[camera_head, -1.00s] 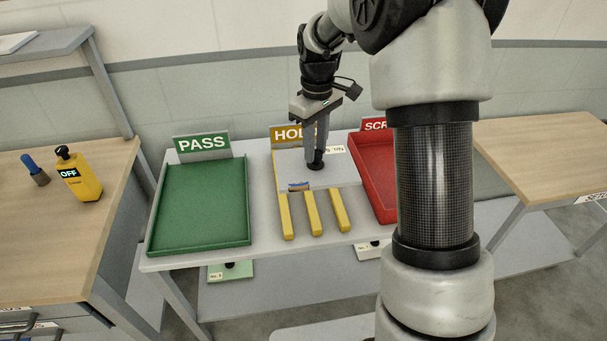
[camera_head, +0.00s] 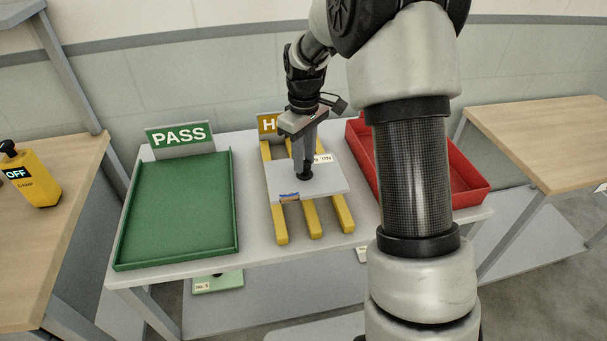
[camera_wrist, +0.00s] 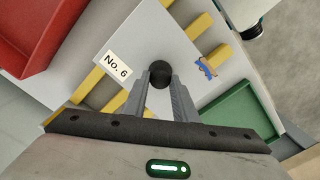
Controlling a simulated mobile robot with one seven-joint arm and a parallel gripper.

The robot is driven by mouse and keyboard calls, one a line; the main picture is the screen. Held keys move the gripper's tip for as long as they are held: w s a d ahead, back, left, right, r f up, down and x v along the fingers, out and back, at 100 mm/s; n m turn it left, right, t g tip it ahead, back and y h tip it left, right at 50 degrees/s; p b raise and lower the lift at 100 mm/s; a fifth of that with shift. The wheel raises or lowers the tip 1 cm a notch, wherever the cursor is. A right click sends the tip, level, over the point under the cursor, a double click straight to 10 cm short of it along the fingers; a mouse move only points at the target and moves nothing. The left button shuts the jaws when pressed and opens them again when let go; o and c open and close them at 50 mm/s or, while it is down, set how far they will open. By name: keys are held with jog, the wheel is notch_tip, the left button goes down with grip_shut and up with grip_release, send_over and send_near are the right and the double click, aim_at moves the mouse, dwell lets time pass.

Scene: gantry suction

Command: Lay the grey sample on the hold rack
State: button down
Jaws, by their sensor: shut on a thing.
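The grey sample (camera_head: 325,181) is a flat plate with a black knob, a "No. 6" label and a small blue and brown mark at one edge. My gripper (camera_head: 305,172) is shut on its knob from above. The plate is over the yellow bars of the hold rack (camera_head: 279,227), turned slightly against them; I cannot tell whether it touches them. In the wrist view the sample (camera_wrist: 135,42) covers the middle of the rack's bars (camera_wrist: 221,54), and my gripper (camera_wrist: 159,80) has its fingers at the knob. The hold sign (camera_head: 268,123) is partly hidden by my arm.
A green PASS tray (camera_head: 180,210) stands to the left of the rack and a red tray (camera_head: 467,190) to the right, partly behind my arm. A yellow OFF device (camera_head: 37,182) stands on the left wooden bench. Another plate (camera_head: 217,281) lies on the lower shelf.

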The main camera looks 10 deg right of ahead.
aim_at(325, 177)
notch_tip(325, 177, down, 5)
jog(key=shift+r+b, duration=0.1)
jog(key=shift+b, duration=0.25)
jog(key=c, duration=1.4)
grip_release()
jog(key=shift+c, duration=0.2)
